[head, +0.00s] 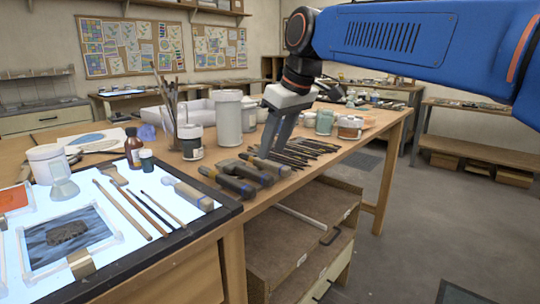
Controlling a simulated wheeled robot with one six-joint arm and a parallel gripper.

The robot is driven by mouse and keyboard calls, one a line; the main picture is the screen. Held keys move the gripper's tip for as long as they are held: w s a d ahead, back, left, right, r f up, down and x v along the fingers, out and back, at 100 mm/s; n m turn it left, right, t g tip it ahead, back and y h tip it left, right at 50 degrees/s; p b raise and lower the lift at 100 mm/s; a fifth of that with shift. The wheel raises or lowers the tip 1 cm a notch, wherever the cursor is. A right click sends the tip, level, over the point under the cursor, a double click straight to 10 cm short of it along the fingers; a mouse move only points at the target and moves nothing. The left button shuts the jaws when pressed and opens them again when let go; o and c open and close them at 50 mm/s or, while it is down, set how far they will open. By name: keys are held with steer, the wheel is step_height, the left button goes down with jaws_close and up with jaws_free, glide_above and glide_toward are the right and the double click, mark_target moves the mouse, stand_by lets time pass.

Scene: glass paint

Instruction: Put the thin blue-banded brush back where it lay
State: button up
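My gripper (269,154) points down over the wooden table, its grey fingers reaching the near end of a row of thin dark brushes (306,149). I cannot single out the thin blue-banded brush; blue bands are too small to tell in the row. Several thicker dark-handled tools (228,183) lie just left of and in front of the fingertips. Several slender brushes or sticks (122,208) lie apart on the lit panel (150,256) at the left.
A tall white jar (228,118), a dark-banded jar (191,142) and a holder of upright brushes (172,125) stand left of my gripper. Several paint jars (324,122) stand behind the brush row. A brown bottle (133,148) is farther left. Open floor lies right of the table.

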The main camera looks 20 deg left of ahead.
steer(key=v, duration=1.3)
steer(key=d+f+m+t, duration=0.1)
steer(key=d+f+m, duration=0.4)
steer(key=d, duration=1)
steer(key=s+d+f+m+t+h, duration=0.15)
steer(key=s+d+f, duration=0.25)
steer(key=d+f, duration=0.75)
steer(key=s+d+f+m, duration=0.2)
steer(key=s+d+f, duration=0.3)
steer(key=d+f, duration=0.1)
steer(key=s+d+f+m+h, duration=0.1)
steer(key=s+d+f, duration=0.3)
steer(key=f, duration=0.5)
steer(key=s+d+f+m+h, duration=0.1)
steer(key=s+d+f+m, duration=0.3)
steer(key=d+f, duration=0.3)
steer(key=shift+s+d+f, duration=0.35)
steer(key=shift+s, duration=0.5)
steer(key=shift+t+h, duration=0.25)
